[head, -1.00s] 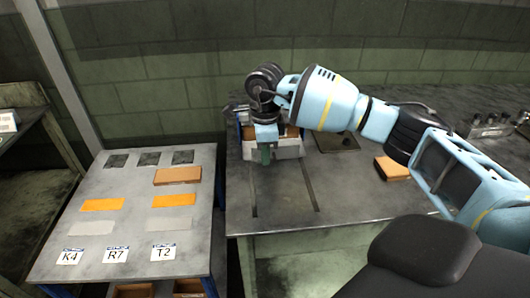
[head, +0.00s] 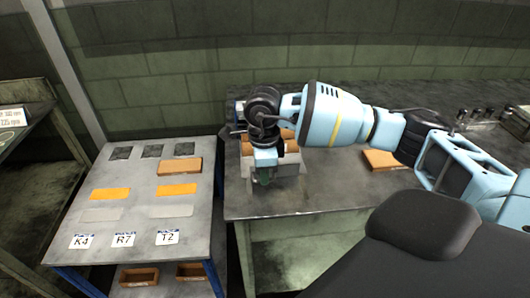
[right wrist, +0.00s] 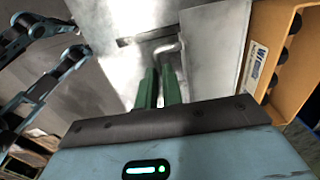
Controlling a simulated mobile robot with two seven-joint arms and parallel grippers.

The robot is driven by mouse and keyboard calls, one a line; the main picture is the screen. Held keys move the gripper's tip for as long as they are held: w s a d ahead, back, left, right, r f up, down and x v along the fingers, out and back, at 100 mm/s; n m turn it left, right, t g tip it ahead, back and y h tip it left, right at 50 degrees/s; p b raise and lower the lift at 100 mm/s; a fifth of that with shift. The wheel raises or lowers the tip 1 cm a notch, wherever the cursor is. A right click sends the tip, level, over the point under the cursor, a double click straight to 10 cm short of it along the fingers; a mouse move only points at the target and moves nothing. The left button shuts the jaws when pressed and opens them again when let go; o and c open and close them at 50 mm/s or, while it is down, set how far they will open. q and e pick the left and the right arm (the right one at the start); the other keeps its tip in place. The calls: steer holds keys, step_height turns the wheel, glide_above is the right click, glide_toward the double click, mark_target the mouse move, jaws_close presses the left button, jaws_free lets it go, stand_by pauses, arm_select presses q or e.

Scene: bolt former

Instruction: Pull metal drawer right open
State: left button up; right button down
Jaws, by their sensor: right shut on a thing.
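The metal drawer (head: 287,171) is a pale silver-grey box on the grey table, pulled out towards the front edge. Orange-brown material shows behind its front. My right gripper (head: 264,178) reaches down at its front left. In the right wrist view, its two green fingers (right wrist: 159,88) are close together on the bent metal handle (right wrist: 168,49), beside the drawer's pale wall (right wrist: 214,42). The fingers and wrist partly hide the handle and drawer in the head view. My left gripper is not in view.
A lower side table (head: 135,218) with orange and grey blocks and labels K4, R7 and T2 stands left, across a narrow gap. An orange block (head: 383,159) lies right of the drawer. An orange bracket (right wrist: 277,30) is close beside the gripper.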

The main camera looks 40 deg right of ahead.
steer(key=s+a, duration=0.1)
steer(key=s+a+p, duration=0.1)
steer(key=s, duration=0.1)
steer(key=s+a, duration=0.1)
steer(key=s, duration=0.1)
steer(key=shift+r+p, duration=0.15)
steer(key=shift+p, duration=0.2)
steer(key=shift+s+a, duration=0.35)
steer(key=shift+s, duration=0.15)
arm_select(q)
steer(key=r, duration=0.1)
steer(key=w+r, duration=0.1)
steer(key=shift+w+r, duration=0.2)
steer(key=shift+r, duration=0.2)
arm_select(e)
steer(key=shift+s+a+f, duration=0.1)
steer(key=shift+s+f, duration=0.05)
steer(key=shift+f, duration=0.05)
steer(key=c, duration=1.5)
jaws_free()
steer(key=shift+s+a, duration=0.1)
steer(key=shift+s, duration=0.05)
steer(key=shift+c, duration=0.2)
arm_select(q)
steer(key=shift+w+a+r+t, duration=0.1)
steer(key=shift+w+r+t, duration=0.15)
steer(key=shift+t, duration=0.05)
arm_select(e)
steer(key=shift+r, duration=0.1)
